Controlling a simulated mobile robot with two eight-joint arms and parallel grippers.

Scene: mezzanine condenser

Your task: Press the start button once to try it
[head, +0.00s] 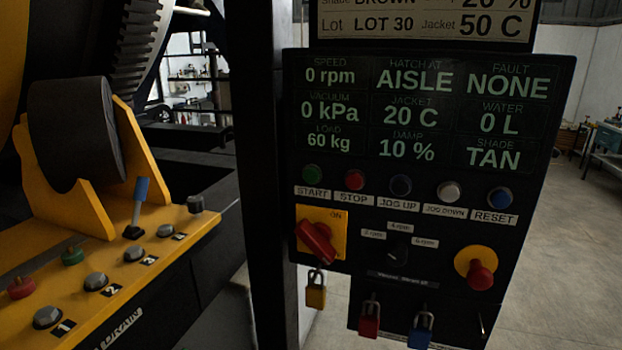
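The start button (312,172) is a round green button at the left end of the button row on the black control panel (300,155). The white START label (313,193) sits just below it. Nothing touches or covers the button. The display (415,105) above reads speed 0 rpm, hatch at AISLE, fault NONE, vacuum 0 kPa, jacket 20 C, water 0 L, load 60 kg, damp 10 % and shade TAN. Neither of my grippers is in view.
Right of start are the red stop button (355,180), two jog buttons and the blue reset button (500,197). Below are a red rotary switch (318,240), an emergency stop (480,275) and several padlocks. A yellow console (165,262) with knobs and a blue lever stands left.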

